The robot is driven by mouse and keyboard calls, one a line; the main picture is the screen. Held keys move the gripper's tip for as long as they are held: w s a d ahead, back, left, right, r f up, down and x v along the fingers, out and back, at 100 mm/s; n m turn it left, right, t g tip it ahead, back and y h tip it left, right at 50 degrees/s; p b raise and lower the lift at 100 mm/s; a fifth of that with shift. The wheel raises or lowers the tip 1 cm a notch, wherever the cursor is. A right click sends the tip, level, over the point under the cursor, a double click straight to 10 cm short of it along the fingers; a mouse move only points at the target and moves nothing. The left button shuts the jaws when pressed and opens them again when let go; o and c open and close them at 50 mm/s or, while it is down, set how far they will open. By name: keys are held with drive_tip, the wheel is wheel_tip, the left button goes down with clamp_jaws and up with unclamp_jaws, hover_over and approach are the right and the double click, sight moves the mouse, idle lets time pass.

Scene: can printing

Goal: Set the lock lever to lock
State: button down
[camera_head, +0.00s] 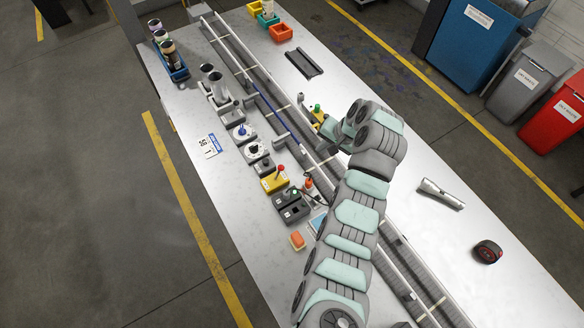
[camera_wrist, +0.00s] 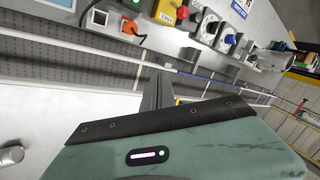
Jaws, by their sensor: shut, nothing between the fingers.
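I cannot tell for sure which control is the lock lever. In the wrist view the blue handle (camera_wrist: 229,39) and the yellow box (camera_wrist: 168,9) sit at the top, beyond the rail. My gripper (camera_wrist: 158,88) is shut and empty over the conveyor, apart from these controls. In the head view my arm hides most of it.
The conveyor (camera_head: 240,60) runs diagonally along the table. A small yellow unit with a green top (camera_head: 317,112) stands by my wrist. A grey flashlight-like object (camera_head: 441,193) and a dark round object (camera_head: 487,251) lie right.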

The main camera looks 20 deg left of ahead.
drive_tip(key=s, duration=0.1)
drive_tip(key=s+r+g, duration=0.1)
drive_tip(key=s, duration=0.1)
drive_tip(key=s+r+g, duration=0.1)
drive_tip(key=shift+s+r+n, duration=0.1)
drive_tip(key=shift+s+n, duration=0.15)
drive_tip(key=shift+n, duration=0.15)
drive_tip(key=s+a+f+p, duration=0.1)
drive_tip(key=a+f+p, duration=0.1)
drive_tip(key=a+f, duration=0.5)
drive_tip(key=shift+x, duration=1.05)
drive_tip(key=shift+s, duration=0.2)
drive_tip(key=shift+d, duration=0.15)
